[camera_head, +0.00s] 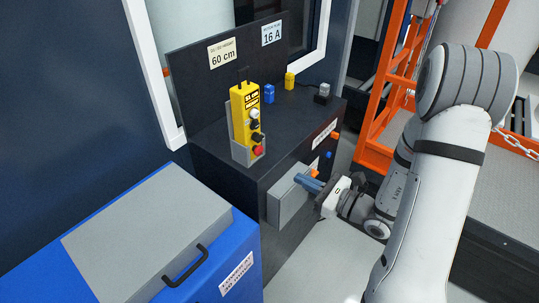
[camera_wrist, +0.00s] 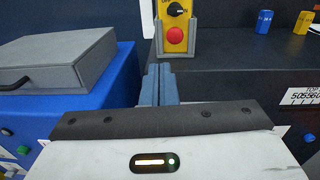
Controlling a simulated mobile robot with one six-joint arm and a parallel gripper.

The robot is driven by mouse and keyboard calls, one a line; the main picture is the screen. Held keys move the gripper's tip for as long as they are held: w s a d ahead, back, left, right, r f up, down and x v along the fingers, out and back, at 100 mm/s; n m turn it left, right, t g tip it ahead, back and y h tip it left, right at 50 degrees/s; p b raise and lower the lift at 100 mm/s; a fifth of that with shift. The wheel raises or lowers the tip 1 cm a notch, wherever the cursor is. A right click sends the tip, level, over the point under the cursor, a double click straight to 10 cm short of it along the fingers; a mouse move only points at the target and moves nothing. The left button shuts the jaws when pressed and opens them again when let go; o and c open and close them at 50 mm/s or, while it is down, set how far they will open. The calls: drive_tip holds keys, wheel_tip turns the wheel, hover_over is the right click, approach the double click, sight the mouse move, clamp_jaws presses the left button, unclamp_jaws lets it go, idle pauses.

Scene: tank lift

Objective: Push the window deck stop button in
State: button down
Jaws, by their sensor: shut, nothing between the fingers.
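A yellow control box (camera_head: 240,105) stands upright in a grey holder on the dark deck below the window. A red round button (camera_head: 258,150) sits at its lower end, and a black rotary knob is above it. In the wrist view the red button (camera_wrist: 176,36) is straight ahead, beyond my fingertips. My gripper (camera_head: 307,180) is shut and empty, its blue fingers together beside the cabinet's front face. In the wrist view the fingers (camera_wrist: 160,72) point toward the holder, apart from the button. I cannot read a label naming the button.
A grey box (camera_head: 287,207) projects from the cabinet front near my fingers. A blue chest with a grey lid (camera_head: 150,228) and black handle stands at left. Small blue and yellow items (camera_head: 289,80) stand on the deck. An orange frame (camera_head: 376,158) is at right.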

sight(260, 151)
drive_tip(key=shift+w+d+f+m+t+h, duration=0.45)
drive_tip(key=shift+d+m+t, duration=0.15)
drive_tip(key=shift+m+t, duration=0.1)
drive_tip(key=shift+a, duration=0.1)
drive_tip(key=p+x, duration=0.2)
drive_tip(key=x, duration=1.1)
drive_tip(key=shift+a+r, duration=0.1)
drive_tip(key=shift+r, duration=0.05)
drive_tip(key=shift+w+a, duration=0.25)
drive_tip(key=shift+a, duration=0.05)
drive_tip(key=shift+w+a+f+b, duration=0.2)
drive_tip(key=shift+w+a+b, duration=0.2)
drive_tip(key=shift+w+a, duration=0.15)
drive_tip(key=shift+a+r, duration=0.1)
drive_tip(key=shift+r, duration=0.2)
drive_tip(key=shift+r+y, duration=0.15)
drive_tip(key=shift+y, duration=0.1)
